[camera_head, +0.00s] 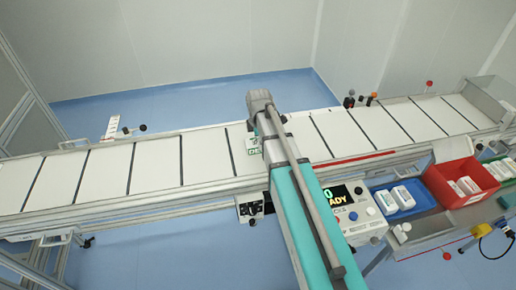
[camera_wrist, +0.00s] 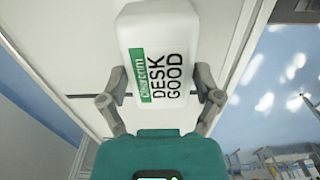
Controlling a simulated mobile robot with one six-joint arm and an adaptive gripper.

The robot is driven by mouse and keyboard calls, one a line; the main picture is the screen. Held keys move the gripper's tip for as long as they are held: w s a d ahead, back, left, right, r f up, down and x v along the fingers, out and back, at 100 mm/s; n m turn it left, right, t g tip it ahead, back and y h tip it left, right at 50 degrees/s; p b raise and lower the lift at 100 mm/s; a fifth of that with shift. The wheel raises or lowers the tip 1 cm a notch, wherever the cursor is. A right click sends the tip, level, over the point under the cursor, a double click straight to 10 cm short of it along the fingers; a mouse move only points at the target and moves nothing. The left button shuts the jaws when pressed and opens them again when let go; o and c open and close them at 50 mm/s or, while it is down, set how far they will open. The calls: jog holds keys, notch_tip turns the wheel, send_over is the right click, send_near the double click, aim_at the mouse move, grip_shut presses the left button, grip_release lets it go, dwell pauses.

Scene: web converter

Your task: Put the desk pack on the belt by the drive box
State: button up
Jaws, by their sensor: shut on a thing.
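The desk pack (camera_wrist: 157,50) is a white pack with a green band and the words "DESK GOOD". In the wrist view it sits between the two fingers of my gripper (camera_wrist: 160,92), which is shut on it. In the head view my arm hides most of the pack; a bit of its green label (camera_head: 254,140) shows left of my arm. The belt (camera_head: 158,163) is white with dark cross lines, and the pack is over it; I cannot tell if they touch. The drive box appears to be the small dark box (camera_head: 250,209) under the belt's front edge, partly behind my arm.
A control panel (camera_head: 362,226) with a lit display stands right of my arm. A blue tray (camera_head: 420,207) and a red bin (camera_head: 437,187), both holding white packs, are further right. Small posts with knobs (camera_head: 349,100) stand along the belt's back edge. The belt's left part is clear.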

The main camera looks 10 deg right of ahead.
jog(key=shift+f+b, duration=1.1)
jog(key=shift+f, duration=0.3)
jog(key=shift+f, duration=0.1)
jog(key=o, duration=1)
jog(key=shift+o, duration=0.2)
notch_tip(320, 180, up, 12)
jog(key=p, duration=1.2)
jog(key=shift+s, duration=0.1)
